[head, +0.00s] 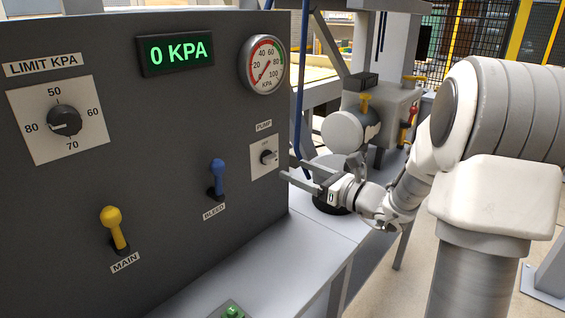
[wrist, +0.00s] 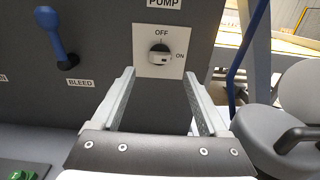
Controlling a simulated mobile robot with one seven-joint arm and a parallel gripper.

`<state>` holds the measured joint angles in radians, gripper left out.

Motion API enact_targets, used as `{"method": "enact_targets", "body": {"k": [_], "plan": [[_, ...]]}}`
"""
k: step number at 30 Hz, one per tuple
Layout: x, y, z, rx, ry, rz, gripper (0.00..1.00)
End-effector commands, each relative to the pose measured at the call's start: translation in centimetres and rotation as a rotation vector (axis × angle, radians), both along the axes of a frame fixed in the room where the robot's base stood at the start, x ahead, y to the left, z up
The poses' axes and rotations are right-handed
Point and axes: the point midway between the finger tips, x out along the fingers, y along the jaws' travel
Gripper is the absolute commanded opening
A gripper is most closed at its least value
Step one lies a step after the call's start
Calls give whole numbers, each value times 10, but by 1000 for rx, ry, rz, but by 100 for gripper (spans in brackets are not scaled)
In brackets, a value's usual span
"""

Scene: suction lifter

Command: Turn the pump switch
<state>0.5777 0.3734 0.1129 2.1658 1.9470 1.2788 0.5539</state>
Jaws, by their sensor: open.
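The pump switch (head: 267,156) is a small dark rotary knob on a white plate at the right edge of the grey panel, under a PUMP label. In the wrist view the knob (wrist: 159,56) shows with OFF marked above it and ON at its right. Its white mark looks turned toward the ON side, but the exact setting is hard to tell. My gripper (head: 284,174) is open and empty, just right of and slightly below the switch. In the wrist view its two fingers (wrist: 161,82) spread either side of the knob, short of it.
The panel (head: 180,120) also carries a blue BLEED lever (head: 217,175), a yellow MAIN lever (head: 114,228), a LIMIT KPA dial (head: 64,121), a gauge (head: 263,66) and a display (head: 176,53) reading 0 KPA. A blue hose (head: 299,90) runs beside the panel's right edge.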

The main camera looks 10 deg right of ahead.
Motion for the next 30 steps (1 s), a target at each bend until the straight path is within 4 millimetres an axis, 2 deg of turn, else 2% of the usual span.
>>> {"method": "enact_targets", "body": {"k": [6,12,18,30], "plan": [[-43,-32,1,0,1,-4,78],[-69,-51,1,0,1,-2,78],[-78,-56,0,1,1,0,78],[-78,-57,0,1,1,0,78]]}}
